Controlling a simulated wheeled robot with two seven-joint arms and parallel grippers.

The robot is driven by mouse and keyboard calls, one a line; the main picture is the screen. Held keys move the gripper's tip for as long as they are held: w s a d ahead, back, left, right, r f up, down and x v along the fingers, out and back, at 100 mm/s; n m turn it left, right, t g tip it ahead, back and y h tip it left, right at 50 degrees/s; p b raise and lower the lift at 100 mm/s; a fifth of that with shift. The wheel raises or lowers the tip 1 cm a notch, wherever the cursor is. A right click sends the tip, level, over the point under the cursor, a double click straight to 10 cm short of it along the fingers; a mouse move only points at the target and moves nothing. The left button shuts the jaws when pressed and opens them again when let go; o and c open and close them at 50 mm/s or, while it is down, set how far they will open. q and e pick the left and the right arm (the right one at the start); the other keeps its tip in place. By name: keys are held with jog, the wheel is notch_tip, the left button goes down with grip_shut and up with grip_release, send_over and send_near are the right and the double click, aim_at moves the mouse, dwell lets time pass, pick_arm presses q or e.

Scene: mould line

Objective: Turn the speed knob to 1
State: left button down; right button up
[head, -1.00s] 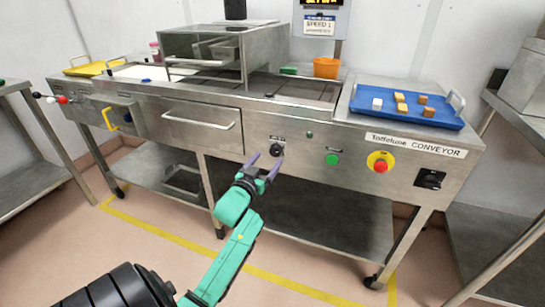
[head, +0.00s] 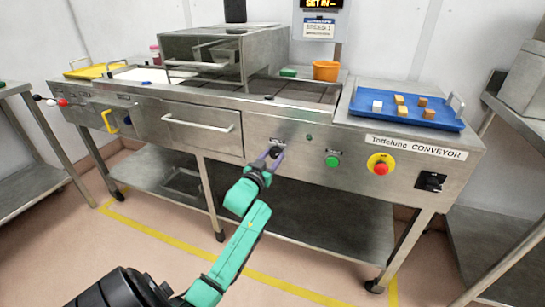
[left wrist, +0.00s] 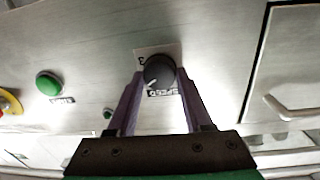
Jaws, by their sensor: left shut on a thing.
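The speed knob (left wrist: 159,71) is a dark round knob with a pale pointer mark on the steel front panel. In the left wrist view a "SPEED" label and a digit that looks like 3 show beside it. My left gripper (left wrist: 160,82) has its purple fingers on both sides of the knob, shut on it. In the head view my left gripper (head: 270,155) covers most of the knob. A sign (head: 318,28) above the line reads "SPEED 1", under a lit display (head: 320,4). My right gripper is not in view.
A green button (head: 332,161) and a red stop button on yellow (head: 381,165) sit to the right of the knob. A drawer handle (head: 200,124) is to the left. A blue tray (head: 440,118) with several small blocks stands on top.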

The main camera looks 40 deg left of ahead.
pick_arm(q)
jog(key=n+p, duration=0.3)
jog(key=shift+r+n, duration=0.2)
jog(key=shift+n, duration=0.1)
jog(key=shift+n+p, duration=0.5)
jog(key=shift+p, duration=0.1)
jog(key=n+p, duration=0.2)
jog(key=n, duration=0.1)
jog(key=shift+f+n, duration=0.15)
jog(key=shift+n, duration=0.15)
jog(key=shift+a+f+n+y+p, duration=0.15)
jog(key=shift+n+p, duration=0.25)
jog(key=shift+n, duration=0.6)
jog(key=shift+d+f+n+y+p, duration=0.1)
jog(key=shift+n+y+p, duration=0.25)
jog(key=shift+n, duration=0.65)
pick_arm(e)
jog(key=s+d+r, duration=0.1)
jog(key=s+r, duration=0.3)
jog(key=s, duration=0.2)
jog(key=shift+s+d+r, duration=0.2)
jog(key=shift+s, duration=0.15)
pick_arm(q)
jog(key=shift+c, duration=1.5)
grip_release()
